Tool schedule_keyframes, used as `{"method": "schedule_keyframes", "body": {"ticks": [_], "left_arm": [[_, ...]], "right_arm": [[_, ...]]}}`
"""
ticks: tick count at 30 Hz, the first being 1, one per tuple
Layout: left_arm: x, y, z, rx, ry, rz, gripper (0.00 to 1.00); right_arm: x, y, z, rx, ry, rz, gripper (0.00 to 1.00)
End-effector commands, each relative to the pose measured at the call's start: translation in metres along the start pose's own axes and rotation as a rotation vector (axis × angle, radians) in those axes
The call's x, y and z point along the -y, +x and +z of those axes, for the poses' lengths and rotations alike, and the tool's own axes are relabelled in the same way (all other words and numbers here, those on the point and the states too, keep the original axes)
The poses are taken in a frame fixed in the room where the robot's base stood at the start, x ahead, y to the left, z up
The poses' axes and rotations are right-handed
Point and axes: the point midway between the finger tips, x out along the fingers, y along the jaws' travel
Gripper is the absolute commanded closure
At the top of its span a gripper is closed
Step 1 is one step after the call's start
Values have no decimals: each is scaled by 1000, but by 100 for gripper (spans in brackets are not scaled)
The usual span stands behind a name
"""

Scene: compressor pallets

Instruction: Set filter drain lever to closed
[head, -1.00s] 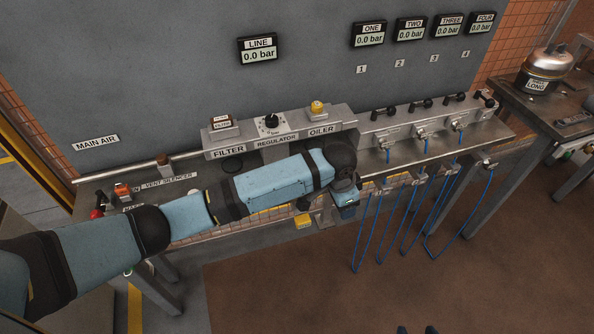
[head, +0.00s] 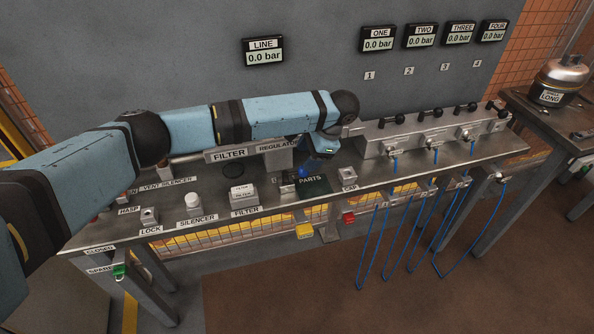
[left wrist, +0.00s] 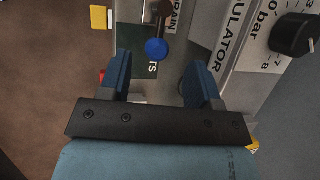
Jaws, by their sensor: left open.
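The drain lever (left wrist: 158,44) shows in the left wrist view as a short dark arm with a round blue knob. It sits beside a label (left wrist: 174,14) reading DRAIN, partly cut off by the frame edge. My left gripper (left wrist: 157,82) is open, its two blue fingers apart, with the knob just ahead of the gap between them; nothing is held. My arm hides much of the filter and regulator unit (head: 230,155). My right gripper is not in view.
The regulator block (left wrist: 262,45) with its black dial (left wrist: 292,34) is close on the right in the wrist view. The dark PARTS mat (head: 314,187) lies below the gripper. Blue hoses (head: 395,240) hang from outlets to the right.

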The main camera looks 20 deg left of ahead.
Motion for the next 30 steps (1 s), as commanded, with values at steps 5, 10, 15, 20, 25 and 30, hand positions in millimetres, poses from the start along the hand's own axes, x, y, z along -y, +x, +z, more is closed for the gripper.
{"method": "schedule_keyframes", "body": {"ticks": [5, 10, 15, 20, 25, 30], "left_arm": [[0, 38, 0, 1, 0, 0, 43], [0, 61, 0, 1, 0, -1, 43], [0, 71, 0, -2, 0, -1, 43], [0, 72, 0, -2, 0, -1, 43], [0, 72, 0, -2, 0, -1, 54], [0, 72, 0, -2, 0, -1, 90]], "right_arm": [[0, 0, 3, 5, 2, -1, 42], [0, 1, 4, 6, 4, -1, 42], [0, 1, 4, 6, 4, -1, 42], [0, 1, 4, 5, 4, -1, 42], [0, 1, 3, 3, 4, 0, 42], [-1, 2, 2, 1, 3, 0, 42]]}}
